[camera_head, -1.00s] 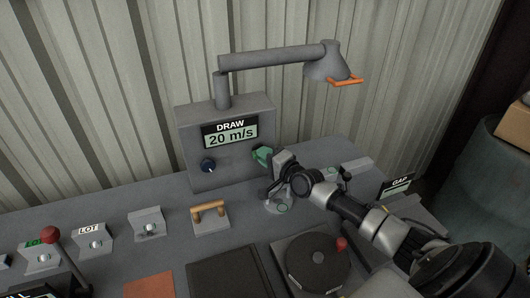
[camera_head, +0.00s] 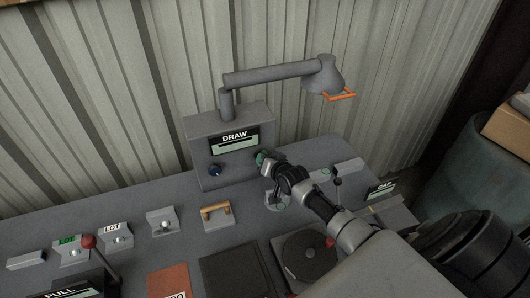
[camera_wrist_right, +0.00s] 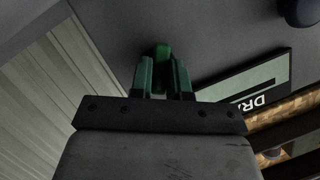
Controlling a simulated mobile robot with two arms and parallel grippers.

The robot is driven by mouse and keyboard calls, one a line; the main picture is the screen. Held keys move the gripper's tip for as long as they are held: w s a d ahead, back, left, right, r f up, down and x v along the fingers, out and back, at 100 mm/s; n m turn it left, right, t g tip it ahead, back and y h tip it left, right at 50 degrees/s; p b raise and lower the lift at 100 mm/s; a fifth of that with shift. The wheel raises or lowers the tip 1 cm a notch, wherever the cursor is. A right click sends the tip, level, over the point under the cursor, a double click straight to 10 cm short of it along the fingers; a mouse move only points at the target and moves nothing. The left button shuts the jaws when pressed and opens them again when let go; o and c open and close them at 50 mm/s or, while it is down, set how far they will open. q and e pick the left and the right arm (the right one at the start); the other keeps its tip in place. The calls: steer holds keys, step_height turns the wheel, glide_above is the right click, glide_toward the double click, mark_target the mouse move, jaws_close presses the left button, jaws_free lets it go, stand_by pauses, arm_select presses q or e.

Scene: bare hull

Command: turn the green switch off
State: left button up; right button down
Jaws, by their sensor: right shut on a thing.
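The green switch (camera_head: 260,155) sits on the right of the front of the grey box labelled DRAW (camera_head: 208,147). Most of it is hidden behind my right gripper (camera_head: 265,160). In the right wrist view the green switch (camera_wrist_right: 162,52) shows between the two fingertips of my right gripper (camera_wrist_right: 163,72), which is shut on it. The DRAW display (camera_head: 235,145) shows a pale strip with no number I can read. My left gripper is not in view.
A dark blue knob (camera_head: 214,169) is left of the switch. A lamp arm (camera_head: 275,75) reaches over the box. A wooden-handled bracket (camera_head: 216,214), a round dial plate (camera_head: 308,255) and a red-knobbed lever (camera_head: 89,242) stand on the desk. A corrugated wall is behind.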

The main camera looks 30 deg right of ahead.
steer(key=shift+a+n+g+h+p, duration=0.15)
steer(key=shift+n+g+h+p, duration=0.45)
steer(key=shift+n+h, duration=1.05)
steer(key=shift+n+y, duration=0.25)
steer(key=shift+n, duration=0.2)
steer(key=c, duration=1.1)
jaws_free()
steer(key=shift+b+v, duration=1.05)
steer(key=shift+v, duration=4.3)
